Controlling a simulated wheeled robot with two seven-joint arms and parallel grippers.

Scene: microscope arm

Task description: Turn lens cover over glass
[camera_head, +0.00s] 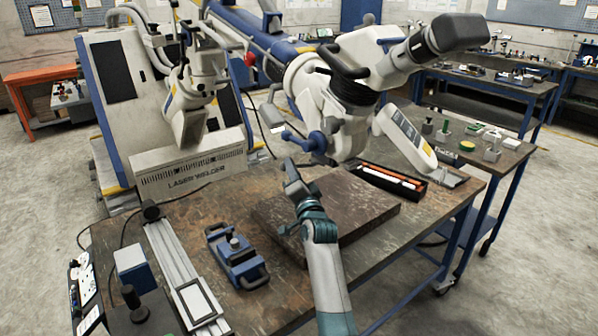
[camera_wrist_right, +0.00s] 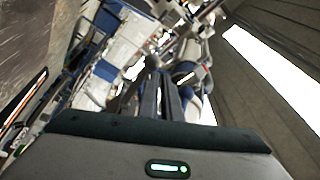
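The microscope (camera_head: 335,105) hangs over the far side of the work table, with a white body, black bellows and a dark eyepiece at upper right. A small pale plate (camera_head: 277,128) sticks out at its lower left, beside a blue knob (camera_head: 318,141); I cannot tell for sure which part is the lens cover or the glass. My right gripper (camera_head: 290,167) is below and near these parts, apart from them, pointing up. In the right wrist view its fingers (camera_wrist_right: 161,88) are close together with nothing seen between them. My left gripper is out of view.
A dark slab (camera_head: 345,205) lies on the table (camera_head: 215,210) under my right arm. A blue clamp device (camera_head: 236,256), a metal rail (camera_head: 180,265) and a black tray (camera_head: 390,182) lie around it. The laser welder (camera_head: 190,165) stands at the back left.

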